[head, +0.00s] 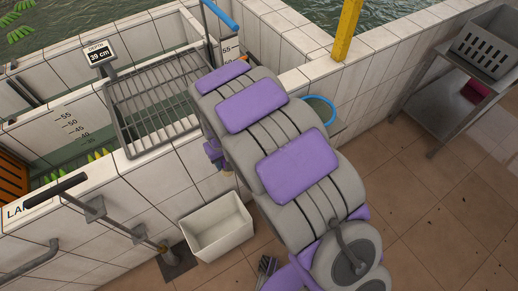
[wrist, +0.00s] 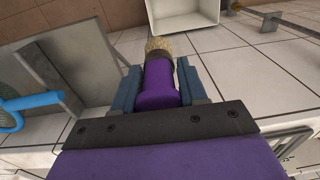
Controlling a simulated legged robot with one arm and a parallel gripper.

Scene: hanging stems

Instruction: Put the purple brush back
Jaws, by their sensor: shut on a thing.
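In the wrist view, my gripper (wrist: 160,88) is shut on the purple brush (wrist: 157,84). The brush has a purple handle, a dark collar and pale tan bristles. The handle lies between the two blue-grey fingers, and the bristles point away from the wrist, toward the top of the picture. In the head view, my own arm covers most of the gripper, and only a small purple part of it shows by the tiled wall (head: 213,150). No holder for the brush can be clearly identified.
A white bin (head: 216,228) stands on the floor against the wall; it also shows in the wrist view (wrist: 181,18). A wire rack (head: 155,97) lies across the tank. Pipes with a black handle (head: 55,191) run along the wall. A steel table (head: 424,117) stands right.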

